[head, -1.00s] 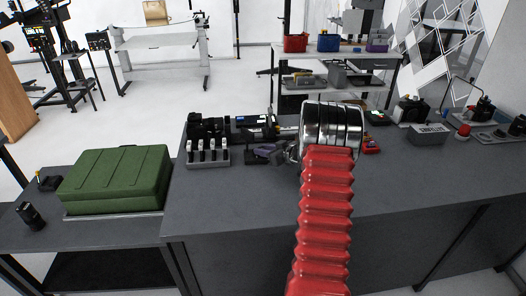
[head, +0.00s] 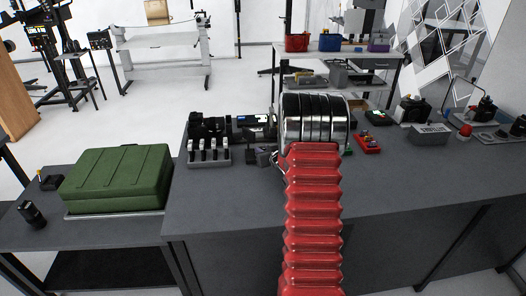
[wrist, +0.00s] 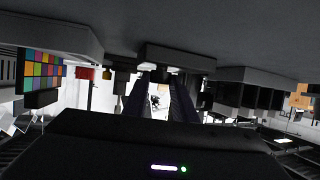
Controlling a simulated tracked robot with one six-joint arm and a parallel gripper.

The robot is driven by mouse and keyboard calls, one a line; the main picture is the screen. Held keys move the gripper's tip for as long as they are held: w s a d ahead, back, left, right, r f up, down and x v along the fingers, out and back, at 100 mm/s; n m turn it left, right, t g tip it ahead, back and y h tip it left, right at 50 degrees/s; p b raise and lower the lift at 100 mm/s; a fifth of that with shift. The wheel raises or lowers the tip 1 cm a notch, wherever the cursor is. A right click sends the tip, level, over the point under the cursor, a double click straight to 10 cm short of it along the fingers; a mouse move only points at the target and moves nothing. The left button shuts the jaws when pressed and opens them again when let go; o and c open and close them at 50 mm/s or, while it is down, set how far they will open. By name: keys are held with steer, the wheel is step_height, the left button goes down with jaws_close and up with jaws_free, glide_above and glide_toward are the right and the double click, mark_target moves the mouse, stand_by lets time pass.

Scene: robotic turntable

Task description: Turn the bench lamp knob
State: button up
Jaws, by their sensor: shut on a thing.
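My gripper (wrist: 158,80) shows in the wrist view as two dark fingers, seen upside down, reaching to a dark block-shaped part (wrist: 180,60) at the bench. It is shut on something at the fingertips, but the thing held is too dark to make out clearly. In the head view my red, ribbed arm and shiny wrist hide the gripper and whatever is at its tips. I cannot make out the bench lamp or its knob for certain in either view.
On the grey bench (head: 400,180), a rack of several grey-topped items (head: 208,152) and black devices (head: 208,127) stand left of my wrist. A red tray (head: 367,143) and a grey box (head: 430,134) stand to the right. A green case (head: 117,178) lies far left.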

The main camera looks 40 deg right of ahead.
steer(key=shift+w+a+m+g+h, duration=0.1)
steer(key=shift+a+m+g+h, duration=0.1)
steer(key=shift+m+h, duration=0.3)
steer(key=shift+w+a+m+g+h, duration=0.1)
steer(key=shift+m+g+h, duration=0.1)
steer(key=shift+m+h, duration=0.25)
steer(key=shift+m+g+h, duration=0.3)
steer(key=shift+m+h, duration=0.15)
steer(key=shift+h, duration=0.1)
steer(key=shift+w+a+m+g+h, duration=0.15)
steer(key=shift+m+g+h, duration=0.25)
steer(key=shift+m+h, duration=0.2)
steer(key=shift+m+g+h, duration=0.4)
steer(key=shift+m, duration=0.1)
steer(key=shift+w+a+m+g+h, duration=0.1)
steer(key=shift+m+g+h, duration=0.3)
steer(key=shift+m, duration=0.1)
steer(key=shift+w+a+r+m+g+h, duration=0.1)
steer(key=shift+m+g+h, duration=0.3)
steer(key=shift+m+g, duration=0.2)
steer(key=o, duration=1)
steer(key=shift+o, duration=0.2)
